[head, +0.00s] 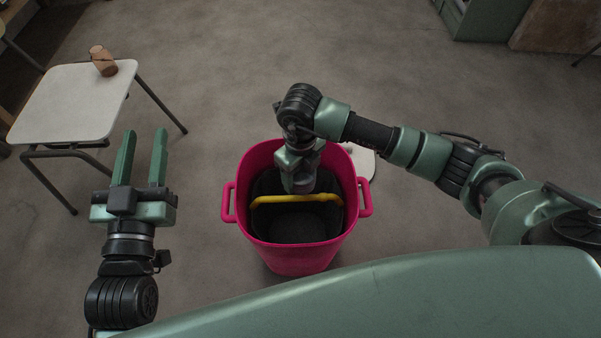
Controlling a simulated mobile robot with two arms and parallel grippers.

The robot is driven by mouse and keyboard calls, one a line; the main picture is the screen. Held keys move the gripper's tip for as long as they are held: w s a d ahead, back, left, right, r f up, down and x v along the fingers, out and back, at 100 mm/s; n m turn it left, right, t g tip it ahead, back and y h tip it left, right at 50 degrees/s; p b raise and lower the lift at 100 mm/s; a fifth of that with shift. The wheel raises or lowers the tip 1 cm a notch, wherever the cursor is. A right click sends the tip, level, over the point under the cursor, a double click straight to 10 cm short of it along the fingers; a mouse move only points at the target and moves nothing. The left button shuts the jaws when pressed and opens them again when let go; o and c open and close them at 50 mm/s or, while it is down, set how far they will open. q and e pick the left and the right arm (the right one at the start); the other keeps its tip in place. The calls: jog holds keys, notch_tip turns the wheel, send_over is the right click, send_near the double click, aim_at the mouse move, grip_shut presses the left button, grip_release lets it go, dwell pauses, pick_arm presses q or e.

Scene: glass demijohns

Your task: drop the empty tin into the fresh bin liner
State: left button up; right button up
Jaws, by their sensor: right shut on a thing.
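A black bin liner (297,229) with a yellow band (298,198) is inside a pink bin (298,262). The band crosses the middle of the bin opening. My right gripper (300,187) points down into the bin, right at the band. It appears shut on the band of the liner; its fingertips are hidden. My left gripper (140,160) is open and empty, left of the bin.
The white table (72,100) on dark metal legs stands at the upper left. A pale object (361,158) shows partly behind the bin. A green cabinet (484,17) stands at the back right. The grey floor around the bin is mostly clear.

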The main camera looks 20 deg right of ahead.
aim_at(301, 172)
pick_arm(q)
jog(key=shift+s+d+r+t+h+b, duration=0.2)
jog(key=shift+r+t, duration=0.3)
jog(key=shift+r, duration=0.45)
jog(key=shift+s+a+r+t+h+b, duration=0.1)
jog(key=shift+s+r+t+h, duration=0.15)
jog(key=shift+r+t, duration=0.5)
pick_arm(e)
jog(key=shift+f, duration=0.5)
pick_arm(q)
jog(key=shift+r+g, duration=0.2)
jog(key=shift+g, duration=0.05)
pick_arm(e)
jog(key=o, duration=1.4)
jog(key=shift+r, duration=0.1)
jog(key=shift+r, duration=0.25)
notch_tip(301, 172, up, 7)
jog(key=shift+f+p, duration=0.15)
jog(key=shift+p, duration=1.05)
jog(key=shift+r, duration=0.25)
pick_arm(q)
notch_tip(301, 172, down, 11)
jog(key=a+g+y, duration=0.1)
jog(key=g+y, duration=0.1)
jog(key=g, duration=0.4)
jog(key=shift+a, duration=0.25)
